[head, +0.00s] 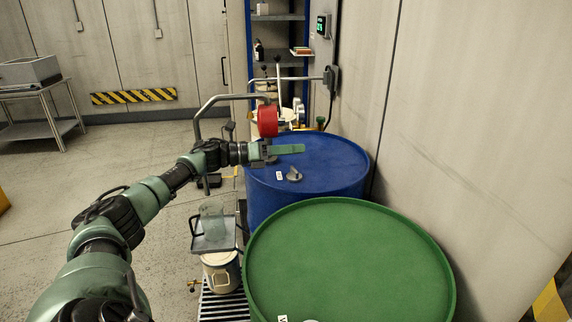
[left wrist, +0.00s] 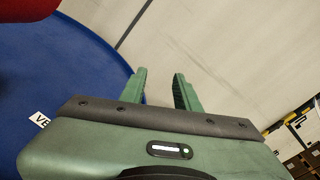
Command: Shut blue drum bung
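The blue drum (head: 325,163) stands behind the green drum. Its blue top also fills the left of the left wrist view (left wrist: 55,75). A small grey fitting (head: 294,174) with a raised tab sits on the blue top beside a white label (head: 279,175); I cannot tell whether it is the bung or how tightly it sits. My left gripper (head: 300,149) is over the far part of the blue top, behind the fitting and apart from it. Its green fingers (left wrist: 160,72) are spread with nothing between them. My right gripper is not in view.
A red cylinder (head: 267,120) on a bent grey pipe (head: 225,98) is close to my left gripper. The green drum (head: 345,260) fills the front. A clear beaker (head: 212,220) stands left of the drums. A wall (head: 470,120) rises close on the right.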

